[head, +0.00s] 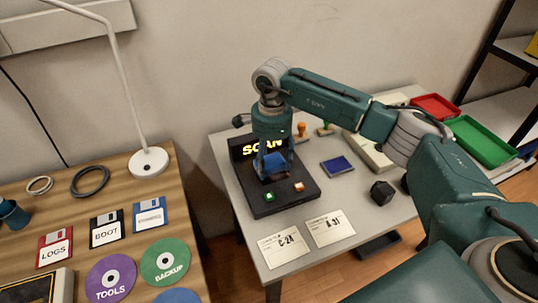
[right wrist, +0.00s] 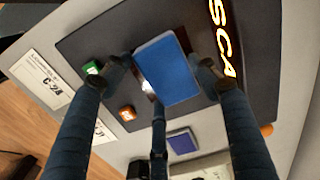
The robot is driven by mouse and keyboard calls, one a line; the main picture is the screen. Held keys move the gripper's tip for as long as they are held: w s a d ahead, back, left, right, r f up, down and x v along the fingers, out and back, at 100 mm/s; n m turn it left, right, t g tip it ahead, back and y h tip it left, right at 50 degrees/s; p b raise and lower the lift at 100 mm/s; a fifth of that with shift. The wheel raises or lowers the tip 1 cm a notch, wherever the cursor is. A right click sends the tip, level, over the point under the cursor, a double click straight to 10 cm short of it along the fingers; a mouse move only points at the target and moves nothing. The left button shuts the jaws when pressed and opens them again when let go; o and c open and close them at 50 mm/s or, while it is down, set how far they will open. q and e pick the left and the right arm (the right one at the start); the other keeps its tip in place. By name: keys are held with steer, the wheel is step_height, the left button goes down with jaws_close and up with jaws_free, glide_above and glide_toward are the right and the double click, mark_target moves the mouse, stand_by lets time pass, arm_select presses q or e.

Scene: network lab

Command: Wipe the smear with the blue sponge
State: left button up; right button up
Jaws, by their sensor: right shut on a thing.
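The blue sponge (right wrist: 170,72) is between the fingertips of my right gripper (right wrist: 163,68) in the right wrist view. In the head view my right gripper (head: 272,160) points down over the black scanner (head: 262,203) with the lit SCAN sign, and the sponge (head: 277,166) shows below it. The sponge is over the scanner's flat top; I cannot tell whether it touches. A small shiny patch of the scanner's plate (right wrist: 147,90) shows beside the sponge. I cannot make out the smear, which may be hidden under the sponge. My left gripper is not in view.
A green button (head: 270,199) and an orange button (head: 298,187) are on the scanner's front. Two paper labels (head: 331,228) lie in front. A blue pad (head: 337,167), a black block (head: 381,192) and orange-handled stamps (head: 301,130) stand right of it. A wooden desk with discs is at left.

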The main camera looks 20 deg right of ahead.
steer(key=shift+s+f, duration=0.1)
steer(key=shift+s, duration=0.85)
steer(key=shift+s+f+p, duration=0.1)
steer(key=shift+s+p, duration=0.25)
steer(key=shift+s, duration=1)
steer(key=shift+r+p, duration=1.45)
steer(key=shift+r, duration=1.6)
steer(key=shift+r, duration=0.1)
step_height(320, 180, up, 3)
steer(key=shift+f+p, duration=0.15)
steer(key=shift+p, duration=0.7)
